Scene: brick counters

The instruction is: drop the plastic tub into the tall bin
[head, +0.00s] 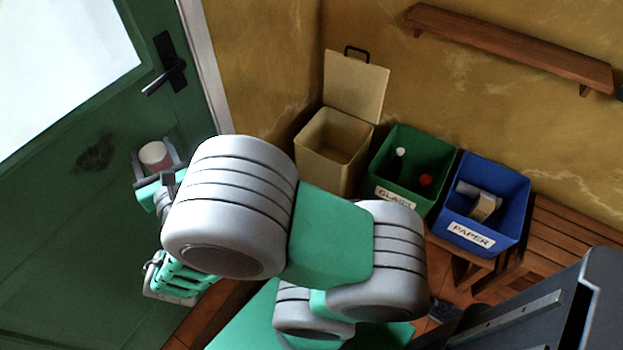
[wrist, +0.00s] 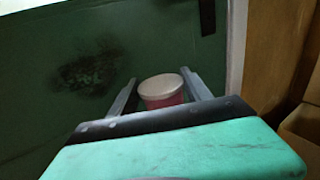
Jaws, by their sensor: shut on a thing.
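In the wrist view a part of a tan box-like edge (wrist: 302,128) shows at the right. My arm hides the bin's lower part.
A green bin marked GLASS (head: 383,187) and a blue bin marked PAPER (head: 470,237), both with things inside, stand right of the tall bin on a wooden bench (head: 575,235). A wooden shelf (head: 510,48) is on the wall. The green door (head: 60,215) with its handle (head: 168,68) is at the left.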

